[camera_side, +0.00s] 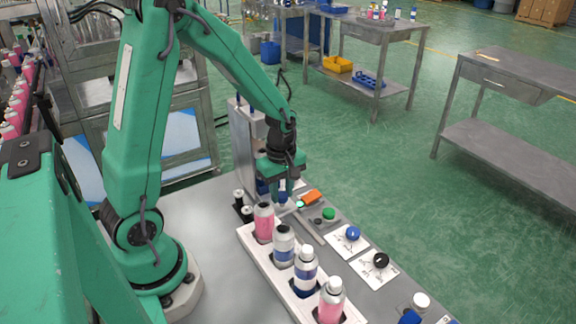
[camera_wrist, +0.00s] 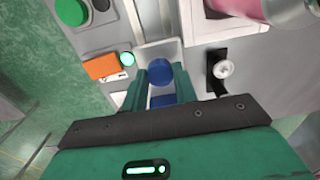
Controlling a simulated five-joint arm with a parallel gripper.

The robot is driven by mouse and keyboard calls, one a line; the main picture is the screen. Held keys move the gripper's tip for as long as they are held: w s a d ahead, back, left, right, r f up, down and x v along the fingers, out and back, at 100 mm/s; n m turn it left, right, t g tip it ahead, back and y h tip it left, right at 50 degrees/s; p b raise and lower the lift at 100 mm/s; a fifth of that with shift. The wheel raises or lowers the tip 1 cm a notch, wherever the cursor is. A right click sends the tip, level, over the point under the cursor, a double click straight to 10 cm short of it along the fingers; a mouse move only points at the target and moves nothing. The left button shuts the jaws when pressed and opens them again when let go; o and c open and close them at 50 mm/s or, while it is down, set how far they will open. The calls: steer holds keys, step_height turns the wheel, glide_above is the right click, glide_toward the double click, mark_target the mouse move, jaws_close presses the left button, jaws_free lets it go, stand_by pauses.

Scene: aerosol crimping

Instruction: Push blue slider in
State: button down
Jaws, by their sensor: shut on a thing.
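The blue slider (camera_wrist: 160,71) shows in the wrist view as a rounded blue part in a pale recess, with more blue nearer my palm. My gripper (camera_wrist: 160,84) has its two green fingers on either side of this blue part and is shut on it. In the side view my gripper (camera_side: 283,186) points down at the front of the grey crimping machine (camera_side: 242,135). Blue shows around its fingers there, but the fingers hide most of the slider, and its depth in the machine cannot be told.
A glowing green light (camera_wrist: 127,59), an orange part (camera_wrist: 102,67) and a green button (camera_wrist: 72,11) lie left of the fingers in the wrist view. A white rack (camera_side: 262,262) of several cans stands close in front. Blue (camera_side: 353,233) and black (camera_side: 381,260) knobs stand to the right.

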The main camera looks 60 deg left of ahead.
steer(key=shift+a, duration=0.3)
steer(key=c, duration=1.1)
jaws_free()
steer(key=shift+d+r, duration=0.1)
steer(key=shift+r, duration=3.85)
